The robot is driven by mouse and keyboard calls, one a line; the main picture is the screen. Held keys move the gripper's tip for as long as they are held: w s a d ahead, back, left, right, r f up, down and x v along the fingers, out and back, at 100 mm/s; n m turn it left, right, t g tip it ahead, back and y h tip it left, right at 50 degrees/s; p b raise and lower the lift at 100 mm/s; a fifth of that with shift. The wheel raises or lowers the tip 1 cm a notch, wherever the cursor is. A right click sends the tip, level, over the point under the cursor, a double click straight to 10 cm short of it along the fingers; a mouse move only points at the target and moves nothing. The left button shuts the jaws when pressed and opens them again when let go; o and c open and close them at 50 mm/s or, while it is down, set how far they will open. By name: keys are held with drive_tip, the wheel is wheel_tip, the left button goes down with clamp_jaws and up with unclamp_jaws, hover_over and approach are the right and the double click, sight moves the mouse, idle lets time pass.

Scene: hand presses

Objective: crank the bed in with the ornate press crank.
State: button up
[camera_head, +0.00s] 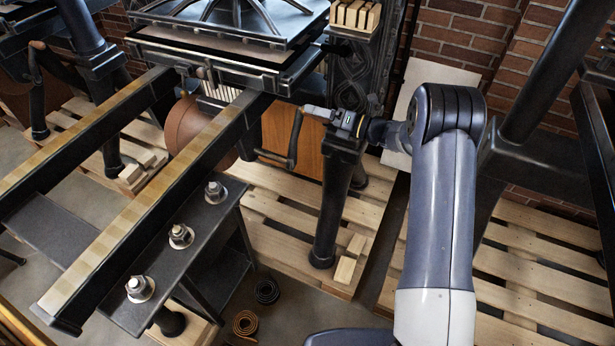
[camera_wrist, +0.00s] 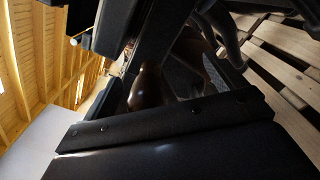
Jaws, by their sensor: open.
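The ornate press has a dark carved upright (camera_head: 352,72). Its crank (camera_head: 296,140) is a dark bent arm below the bed, rising from a low shaft to its upper end. The flat dark bed (camera_head: 265,82) lies at the far end of the two rails (camera_head: 190,150), at least partly under the ribbed top plate (camera_head: 235,20). My gripper (camera_head: 312,111) is open at the crank's upper end, coming from the right.
A dark press leg (camera_head: 335,200) stands just below my gripper. A brown drum (camera_head: 188,130) sits between the rails. Another press (camera_head: 90,50) stands at the left, and dark posts (camera_head: 535,75) stand at the right. The near rails are bare.

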drive_tip(key=v, duration=0.8)
drive_tip(key=shift+p, duration=0.4)
drive_tip(key=shift+b+x, duration=0.4)
drive_tip(key=shift+x, duration=3.65)
